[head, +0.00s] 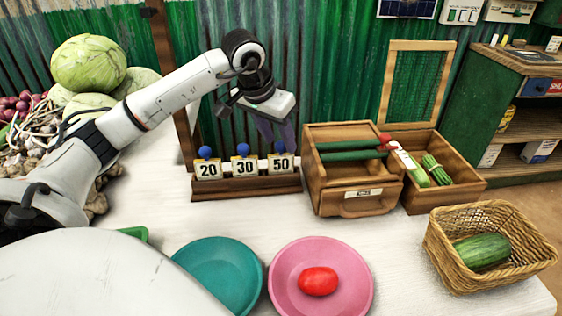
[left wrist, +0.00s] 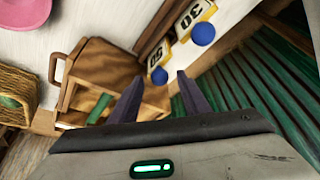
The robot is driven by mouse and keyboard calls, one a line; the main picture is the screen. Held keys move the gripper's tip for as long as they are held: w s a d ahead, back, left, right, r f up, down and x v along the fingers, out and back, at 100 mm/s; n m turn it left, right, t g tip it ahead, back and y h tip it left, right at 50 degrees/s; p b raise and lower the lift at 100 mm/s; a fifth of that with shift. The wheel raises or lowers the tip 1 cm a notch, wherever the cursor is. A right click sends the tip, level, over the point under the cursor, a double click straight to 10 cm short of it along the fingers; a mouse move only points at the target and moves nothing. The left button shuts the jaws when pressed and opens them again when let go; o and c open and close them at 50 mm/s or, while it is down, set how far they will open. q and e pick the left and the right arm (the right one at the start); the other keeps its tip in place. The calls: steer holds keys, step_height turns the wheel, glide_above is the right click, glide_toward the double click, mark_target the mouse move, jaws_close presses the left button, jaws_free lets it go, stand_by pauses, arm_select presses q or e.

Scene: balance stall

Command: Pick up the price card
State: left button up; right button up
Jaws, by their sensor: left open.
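Three white price cards with blue round knobs stand in a row on a wooden rack (head: 247,187): the 20 card (head: 208,170), the 30 card (head: 244,167) and the 50 card (head: 281,164). My left gripper (head: 276,138) is open and empty, with its dark fingers pointing down just above the 50 card. In the left wrist view, the 50 card's blue knob (left wrist: 159,76) shows between the fingertips (left wrist: 160,84), and the 30 card (left wrist: 194,14) is beyond to the upper right. I cannot tell whether the fingers touch the knob. My right gripper is not in view.
A wooden box (head: 355,203) with green items stands right of the rack, beside a crate (head: 460,187). A wicker basket (head: 448,262) holds a green vegetable. A teal plate (head: 215,268) and a pink plate (head: 283,287) with a tomato (head: 318,281) lie in front.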

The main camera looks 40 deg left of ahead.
arm_select(q)
steer(key=shift+w+f, duration=0.15)
steer(key=shift+f, duration=0.15)
steer(key=shift+c, duration=0.5)
jaws_close()
steer(key=shift+r, duration=0.1)
